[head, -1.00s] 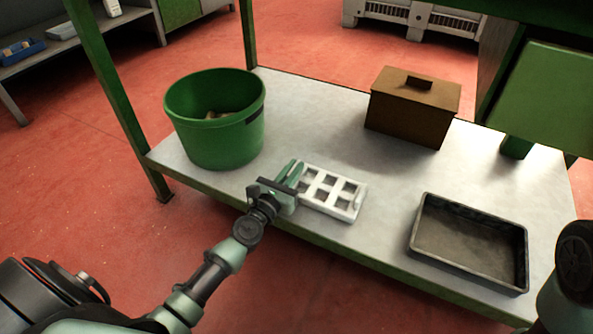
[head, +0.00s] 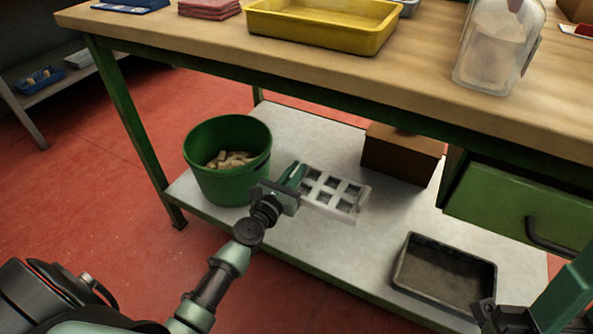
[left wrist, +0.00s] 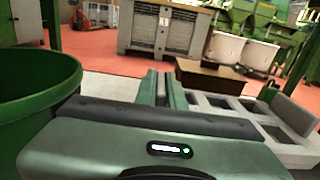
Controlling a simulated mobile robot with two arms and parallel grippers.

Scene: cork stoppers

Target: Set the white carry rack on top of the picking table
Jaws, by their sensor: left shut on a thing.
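The white carry rack (head: 347,205), a flat frame with several square openings, is held at its left end by my left gripper (head: 294,176). The gripper is shut on it. The rack appears to hang a little above the grey lower shelf (head: 312,244), roughly level. In the left wrist view the rack (left wrist: 293,141) extends to the right of the fingers (left wrist: 163,88).
A green bucket of corks (head: 228,190) stands left of the rack. A brown box (head: 400,157) and a dark tray (head: 402,262) are on the shelf. The tabletop holds a yellow tray (head: 320,35) and a clear jar (head: 495,55); bare wood lies between and in front of them.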

